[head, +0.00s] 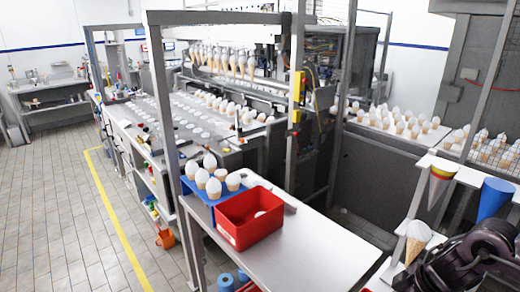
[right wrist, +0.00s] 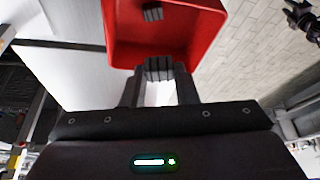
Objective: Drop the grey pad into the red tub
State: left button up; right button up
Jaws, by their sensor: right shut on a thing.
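In the right wrist view my right gripper (right wrist: 158,75) is shut on the grey pad (right wrist: 158,67), a dark ridged block between its fingertips. The pad is in front of the near rim of a red tub (right wrist: 205,50); I cannot tell its height above it. A similar small dark ridged block (right wrist: 152,14) shows inside the tub. In the head view a red tub (head: 238,236) stands on the white bench, with a white thing inside; I cannot tell if it is the same tub. My right gripper's fingers and the pad are not seen in the head view. My left gripper is not seen.
A blue rack (head: 200,187) of white-topped cones stands beside the red tub in the head view. The bench (head: 320,255) is bare to the tub's right. A grey frame post (head: 165,110) rises at the bench's left. A cone holder (head: 440,178) stands at right.

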jog(key=o, duration=1)
jog(key=shift+r, duration=0.1)
jog(key=b+v, duration=0.1)
jog(key=v, duration=0.6)
jog(key=shift+s+d+r+b, duration=0.1)
jog(key=shift+r+b, duration=0.2)
jog(key=shift+r, duration=0.05)
